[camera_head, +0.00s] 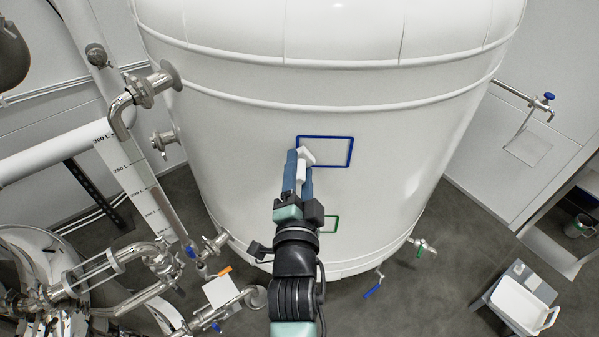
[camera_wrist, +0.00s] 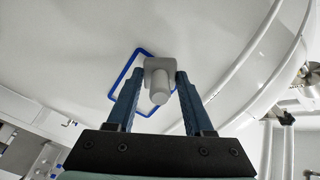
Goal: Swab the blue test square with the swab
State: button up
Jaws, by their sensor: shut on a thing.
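The blue test square (camera_head: 352,152) is a blue outline on the white tank wall. It also shows in the wrist view (camera_wrist: 118,83), partly hidden behind my gripper. My gripper (camera_head: 300,155) is in front of the square's left side, shut on the white swab (camera_head: 306,157). In the wrist view my gripper (camera_wrist: 155,80) holds the swab (camera_wrist: 160,87) between its blue fingers, the swab's wide head toward the tank. The head overlaps the square's edge in both views. I cannot tell whether it touches the wall.
The white tank (camera_head: 240,150) fills the middle. A green outlined square (camera_head: 332,224) is lower on it. Pipes and a scale (camera_head: 140,185) stand at the left. A white tray (camera_head: 520,305) sits on a stand at the lower right. Valves (camera_head: 374,291) stick out near the tank's bottom.

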aim_at(322, 153)
jog(key=shift+w+b, duration=0.35)
jog(key=shift+w, duration=0.2)
jog(key=shift+d+r+p, duration=0.15)
jog(key=shift+d+p, duration=0.25)
jog(key=shift+p, duration=0.55)
jog(key=shift+s+d+p, duration=0.15)
jog(key=shift+d+p, duration=0.8)
jog(key=shift+d, duration=0.1)
jog(key=shift+d+f+b, duration=0.2)
jog(key=shift+f+b, duration=0.1)
jog(key=shift+b, duration=0.2)
jog(key=shift+d+f+b, duration=0.1)
jog(key=shift+d+b, duration=0.35)
jog(key=shift+b, duration=0.4)
jog(key=d+b, duration=0.1)
jog(key=b, duration=0.2)
jog(key=shift+d+r, duration=0.25)
jog(key=shift+d, duration=0.15)
